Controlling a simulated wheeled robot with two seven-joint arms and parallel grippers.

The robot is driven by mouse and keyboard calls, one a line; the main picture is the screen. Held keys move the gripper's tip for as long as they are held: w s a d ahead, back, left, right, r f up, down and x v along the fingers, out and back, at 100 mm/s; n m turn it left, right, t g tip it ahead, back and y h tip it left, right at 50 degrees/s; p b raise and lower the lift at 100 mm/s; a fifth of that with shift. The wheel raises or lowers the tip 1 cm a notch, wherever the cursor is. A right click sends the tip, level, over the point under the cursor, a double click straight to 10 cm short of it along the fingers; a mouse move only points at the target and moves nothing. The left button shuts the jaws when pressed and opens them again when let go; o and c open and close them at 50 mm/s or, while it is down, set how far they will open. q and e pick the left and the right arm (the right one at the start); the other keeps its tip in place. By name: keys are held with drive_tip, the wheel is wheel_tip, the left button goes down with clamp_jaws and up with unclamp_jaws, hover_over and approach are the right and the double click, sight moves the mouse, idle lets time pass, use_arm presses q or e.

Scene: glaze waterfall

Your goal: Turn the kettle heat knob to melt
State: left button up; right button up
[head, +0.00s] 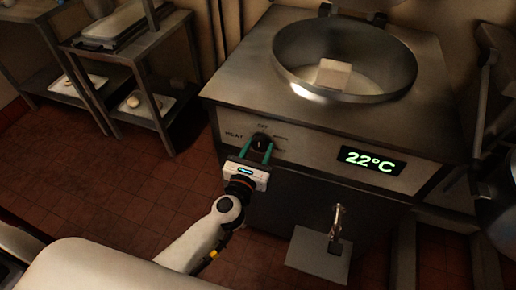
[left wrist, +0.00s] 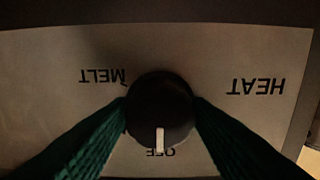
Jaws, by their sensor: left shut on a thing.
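The kettle heat knob (head: 261,140) is a round black dial on the kettle's front panel, left of the display. My left gripper (head: 257,149) is shut on it, with one green finger on each side. In the left wrist view, which is upside down, the knob (left wrist: 161,106) sits between both fingers. Its white pointer (left wrist: 159,138) points at the OFF label, which it partly covers. The MELT label (left wrist: 102,76) and HEAT label (left wrist: 256,86) lie on either side. My right gripper is not in view.
The kettle (head: 345,75) has an open bowl holding a pale block (head: 333,74). Its display (head: 371,161) reads 22°C. A tap (head: 336,222) is below, above a grey plate (head: 318,255). Metal shelving (head: 130,62) with trays stands at left. Tiled floor is free between them.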

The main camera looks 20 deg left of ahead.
use_arm(q)
drive_tip(key=m+p, duration=0.2)
drive_tip(key=m, duration=0.1)
drive_tip(key=shift+r, duration=0.15)
drive_tip(key=m+p, duration=0.2)
drive_tip(key=m, duration=0.1)
drive_tip(key=m+p, duration=0.2)
drive_tip(key=m, duration=0.1)
drive_tip(key=shift+m, duration=0.3)
drive_tip(key=m+p, duration=0.1)
drive_tip(key=m, duration=0.2)
drive_tip(key=shift+m+p, duration=0.3)
drive_tip(key=m+p, duration=0.2)
drive_tip(key=m, duration=0.3)
drive_tip(key=m+p, duration=0.2)
drive_tip(key=m, duration=0.3)
drive_tip(key=shift+m, duration=0.4)
drive_tip(key=shift+f, duration=0.2)
drive_tip(key=o, duration=1)
